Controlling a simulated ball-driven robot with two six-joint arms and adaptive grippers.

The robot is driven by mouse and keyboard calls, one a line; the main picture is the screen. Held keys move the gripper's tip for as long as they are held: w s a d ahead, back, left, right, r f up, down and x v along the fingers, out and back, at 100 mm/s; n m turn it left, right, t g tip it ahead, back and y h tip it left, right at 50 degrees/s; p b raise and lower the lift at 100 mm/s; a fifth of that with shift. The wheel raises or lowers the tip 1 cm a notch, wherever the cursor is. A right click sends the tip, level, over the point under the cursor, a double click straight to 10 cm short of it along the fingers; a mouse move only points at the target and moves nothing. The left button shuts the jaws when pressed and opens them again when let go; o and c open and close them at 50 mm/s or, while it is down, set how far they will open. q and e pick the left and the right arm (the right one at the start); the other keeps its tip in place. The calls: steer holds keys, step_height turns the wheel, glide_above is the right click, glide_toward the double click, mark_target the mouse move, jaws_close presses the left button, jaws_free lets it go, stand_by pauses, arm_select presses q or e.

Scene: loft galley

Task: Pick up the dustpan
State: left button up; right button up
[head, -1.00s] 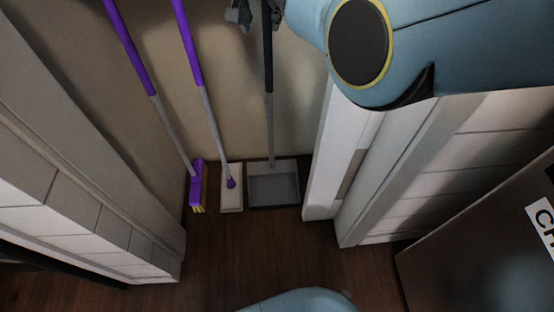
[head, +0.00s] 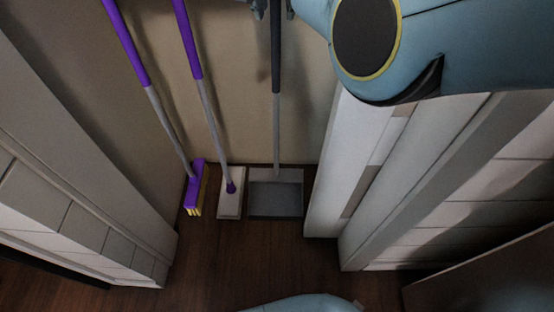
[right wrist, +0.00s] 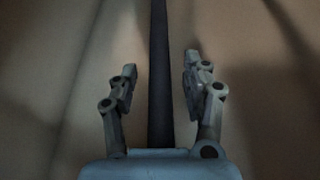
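The dustpan (head: 276,198) is a grey open pan with a long upright handle, dark at the top and grey below. Its pan rests on the wooden floor against the back wall of a narrow recess. My right gripper (head: 273,8) is at the top edge of the head view, at the dark part of the handle. In the right wrist view the gripper (right wrist: 160,78) is open, with the dark handle (right wrist: 160,100) between its fingers and a gap on each side. My left gripper is not in view.
A purple broom (head: 194,188) with yellow bristles and a mop (head: 230,192) with a purple handle stand close left of the dustpan. White panels (head: 345,175) bound the recess on the right, and a wall (head: 80,150) on the left. The floor in front is clear.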

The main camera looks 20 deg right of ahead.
jaws_close()
stand_by(0.5)
